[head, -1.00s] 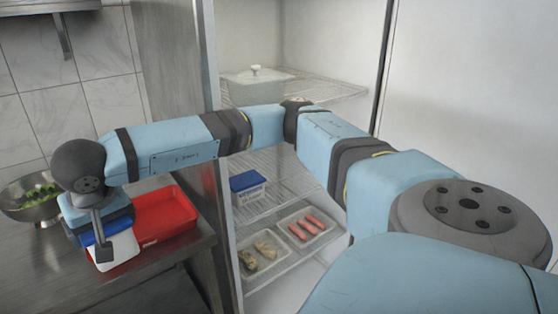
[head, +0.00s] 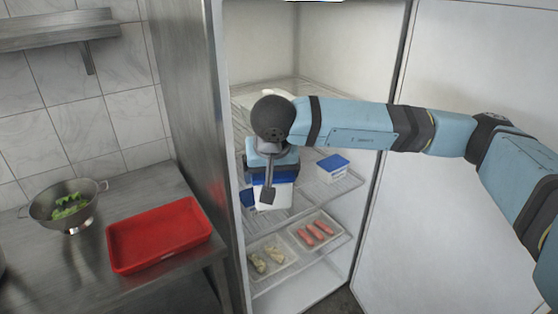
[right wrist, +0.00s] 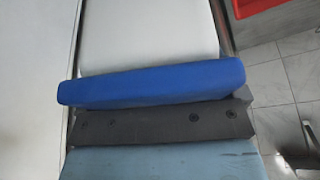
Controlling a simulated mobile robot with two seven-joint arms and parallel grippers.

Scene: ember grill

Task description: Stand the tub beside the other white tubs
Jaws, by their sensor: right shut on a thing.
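The held tub (head: 281,195) has a white body and a blue lid. My right gripper (head: 268,182) is shut on it at the open fridge, in front of the middle shelf. In the right wrist view the tub's blue lid (right wrist: 150,83) lies against the dark gripper jaw (right wrist: 160,121), with its white body (right wrist: 150,30) beyond. Another white tub with a blue lid (head: 332,167) stands on the middle shelf, right of the gripper. A further blue-lidded tub (head: 247,198) shows at left, partly hidden by the gripper. My left gripper is not in view.
The fridge's left wall (head: 190,130) stands close beside the gripper. A lower shelf holds a tray of red pieces (head: 335,236) and a tray of pale pieces (head: 287,265). A red tray (head: 160,232) and a colander (head: 68,205) stand on the steel counter (head: 90,285).

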